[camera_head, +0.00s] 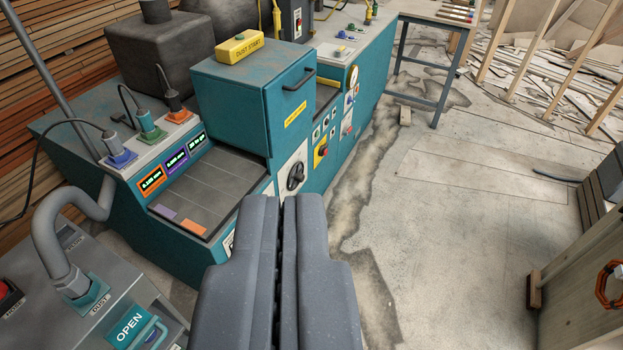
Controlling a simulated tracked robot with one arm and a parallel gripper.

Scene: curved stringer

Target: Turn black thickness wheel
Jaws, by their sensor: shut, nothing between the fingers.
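The black thickness wheel (295,176) is a small dark handwheel on a white plate on the front of the teal machine (225,110). It shows just above my gripper's tips, near the middle of the picture. My gripper (285,200) is dark grey, shut and empty, and points toward the machine's front. Its tips appear just below the wheel in the picture. I cannot tell how far they are from it, and no contact is visible. The lower part of the machine front is hidden behind my gripper.
A yellow dust start box (239,46) sits on the machine. Left are lit displays (176,160), coloured plugs and a grey hose (62,235). A grey unit with an OPEN handle (135,328) stands lower left. Concrete floor (450,200) is clear at right, before a wooden panel (585,270).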

